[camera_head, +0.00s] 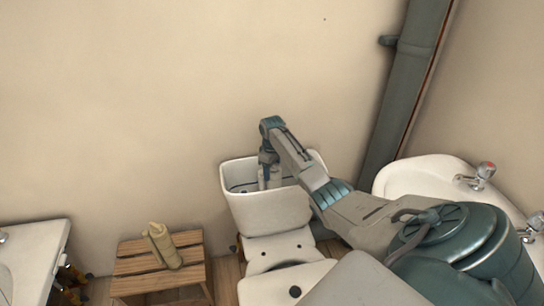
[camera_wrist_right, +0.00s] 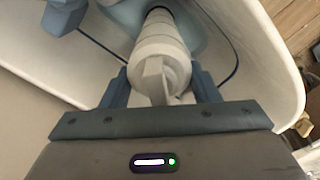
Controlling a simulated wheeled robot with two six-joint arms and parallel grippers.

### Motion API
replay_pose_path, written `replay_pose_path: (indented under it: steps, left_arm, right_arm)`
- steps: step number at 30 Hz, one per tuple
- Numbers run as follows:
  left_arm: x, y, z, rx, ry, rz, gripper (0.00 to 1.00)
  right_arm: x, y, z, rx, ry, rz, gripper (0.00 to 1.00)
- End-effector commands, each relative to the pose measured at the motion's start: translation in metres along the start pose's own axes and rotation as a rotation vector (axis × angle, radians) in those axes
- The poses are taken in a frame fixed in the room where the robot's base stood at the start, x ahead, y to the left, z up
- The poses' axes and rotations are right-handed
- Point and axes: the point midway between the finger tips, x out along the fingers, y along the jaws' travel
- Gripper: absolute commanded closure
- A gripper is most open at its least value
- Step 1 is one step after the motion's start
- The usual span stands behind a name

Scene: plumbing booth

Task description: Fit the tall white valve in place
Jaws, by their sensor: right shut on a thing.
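The tall white valve (camera_wrist_right: 161,50) is between the two fingers of my right gripper (camera_wrist_right: 163,88) in the right wrist view, with its far end down inside the white cistern. My right gripper is shut on it. In the head view the right gripper (camera_head: 268,165) points down into the open toilet cistern (camera_head: 268,212), and a pale part of the valve (camera_head: 272,178) shows beside it. Whether the valve's foot is seated in the cistern floor cannot be told. My left gripper is not in view.
A wooden stool (camera_head: 160,272) with a beige object (camera_head: 163,246) on it stands left of the toilet. A white basin (camera_head: 432,180) is at the right, and a grey pipe (camera_head: 405,90) runs up the wall. Another white basin (camera_head: 30,258) is at the far left.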

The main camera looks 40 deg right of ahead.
Motion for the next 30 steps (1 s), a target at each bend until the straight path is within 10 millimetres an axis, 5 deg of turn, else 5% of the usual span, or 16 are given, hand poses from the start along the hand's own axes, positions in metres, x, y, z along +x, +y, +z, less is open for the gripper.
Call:
replay_pose_path:
  steps: [13,30]
  left_arm:
    - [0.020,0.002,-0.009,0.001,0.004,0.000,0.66]
    - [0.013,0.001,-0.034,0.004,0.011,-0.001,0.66]
  right_arm:
    - [0.042,0.000,-0.001,0.000,0.001,0.000,0.97]
    - [0.053,0.000,-0.001,0.000,0.001,0.001,0.97]
